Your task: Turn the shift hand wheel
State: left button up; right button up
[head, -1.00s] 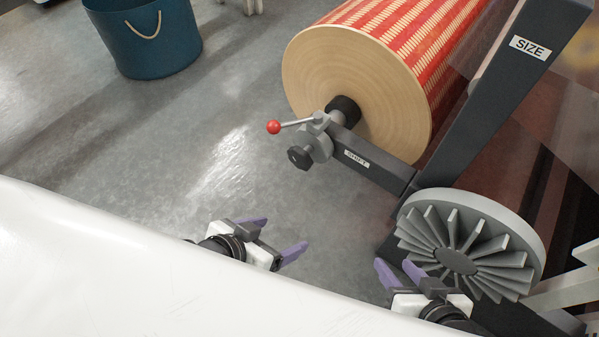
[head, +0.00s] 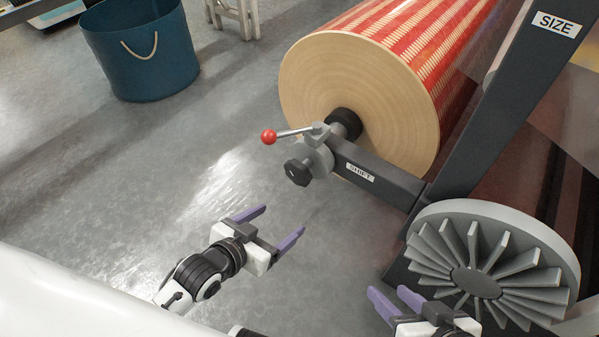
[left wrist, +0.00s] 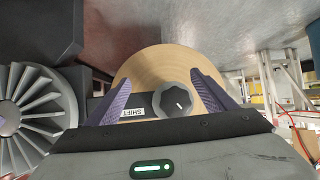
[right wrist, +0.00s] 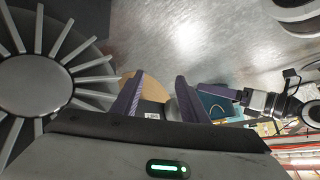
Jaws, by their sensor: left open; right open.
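The shift hand wheel is a small dark lobed knob (head: 298,172) at the end of the arm labelled SHIFT (head: 360,172). In the left wrist view the knob (left wrist: 178,98) appears between the fingers, nearer the right one. My left gripper (head: 279,223) is open and empty, below and left of the knob in the head view, apart from it. My right gripper (head: 389,295) is open and empty, low in the head view, just left of the large grey finned wheel (head: 478,282). In the right wrist view, its finger partly hides the knob area.
A red-and-cream roll (head: 352,100) with a pale round end stands behind the arm. A red-balled lever (head: 269,137) sticks out left above the knob. A dark upright labelled SIZE (head: 500,110) rises at right. A blue bucket (head: 145,55) stands far left. The floor between is clear.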

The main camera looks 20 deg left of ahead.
aim_at(294, 179)
pick_arm(q)
jog(key=w+t+h+b, duration=0.1)
jog(key=w+t, duration=0.1)
jog(key=w, duration=0.2)
jog(key=w+r+t+h+b, duration=0.1)
jog(key=w+t, duration=0.1)
jog(key=w, duration=0.2)
jog(key=w+d+r+t+h+b, duration=0.1)
jog(key=w, duration=0.3)
jog(key=shift+w+m+t, duration=0.2)
jog(key=shift+m+t, duration=0.1)
jog(key=shift+t, duration=0.1)
jog(key=shift+b+x, duration=0.3)
jog(key=shift+x, duration=0.45)
pick_arm(e)
jog(key=shift+w+a+r+t+y, duration=0.2)
jog(key=shift+a+r+t+y, duration=0.15)
jog(key=shift+a+r, duration=0.25)
jog(key=shift+w+a+r+t+y, duration=0.25)
jog(key=shift+a+r+y, duration=0.15)
jog(key=shift+r, duration=0.25)
pick_arm(q)
jog(key=shift+r, duration=0.1)
jog(key=shift+c, duration=0.4)
jog(key=c, duration=1)
jog(key=shift+o, duration=0.2)
pick_arm(e)
jog(key=shift+s+r, duration=0.1)
jog(key=shift+r, duration=0.05)
